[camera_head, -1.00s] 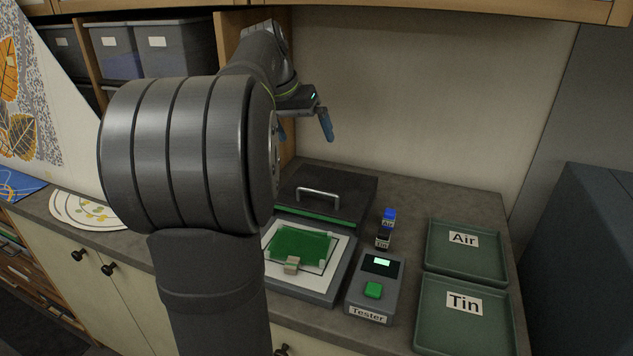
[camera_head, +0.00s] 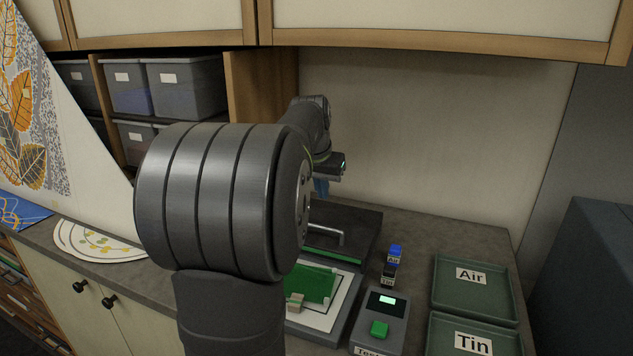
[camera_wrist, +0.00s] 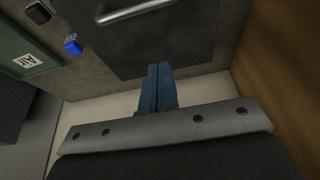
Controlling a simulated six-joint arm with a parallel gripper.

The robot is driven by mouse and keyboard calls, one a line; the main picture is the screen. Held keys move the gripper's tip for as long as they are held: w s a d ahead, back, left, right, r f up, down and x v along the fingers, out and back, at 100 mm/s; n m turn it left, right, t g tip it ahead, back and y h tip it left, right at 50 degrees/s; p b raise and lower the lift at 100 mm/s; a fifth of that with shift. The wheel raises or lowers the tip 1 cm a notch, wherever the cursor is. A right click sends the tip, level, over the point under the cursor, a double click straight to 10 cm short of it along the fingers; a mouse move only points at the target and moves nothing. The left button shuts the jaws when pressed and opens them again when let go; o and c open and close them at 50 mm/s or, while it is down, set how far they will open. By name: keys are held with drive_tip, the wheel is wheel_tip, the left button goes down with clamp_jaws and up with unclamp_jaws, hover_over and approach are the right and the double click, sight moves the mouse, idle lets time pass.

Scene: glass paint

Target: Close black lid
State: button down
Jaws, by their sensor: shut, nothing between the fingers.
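The black lid (camera_head: 362,228) lies at the back of the device on the counter, behind its white bed with a green glass sheet (camera_head: 318,284). A metal bar handle (camera_head: 342,238) is on the lid, and a green strip runs along its front edge. The bed is uncovered. My gripper (camera_head: 321,190) is above the rear part of the lid, its blue fingers pointing down. In the wrist view, my gripper (camera_wrist: 159,66) is shut and empty, its fingertips by the lid's edge (camera_wrist: 170,48), on the side away from the handle (camera_wrist: 135,10). I cannot tell whether they touch.
A grey tester (camera_head: 380,312) with a green button stands right of the device. A small blue-topped block (camera_head: 395,250) and a dark one are behind it. The Air tray (camera_head: 498,297) and Tin tray (camera_head: 440,340) are at the right. My own arm hides the device's left side.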

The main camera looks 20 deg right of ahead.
hover_over(319, 236)
drive_tip(key=w+d, duration=0.3)
drive_tip(key=f, duration=0.5)
drive_tip(key=shift+s+a+f, duration=0.1)
drive_tip(key=shift+s+a, duration=0.95)
drive_tip(key=shift+a, duration=0.05)
drive_tip(key=shift+s+a+f, duration=0.15)
drive_tip(key=shift+s+a, duration=0.05)
drive_tip(key=shift+s+a+f, duration=0.1)
drive_tip(key=shift+s+a, duration=0.1)
drive_tip(key=shift+s, duration=0.05)
drive_tip(key=s+a, duration=1.4)
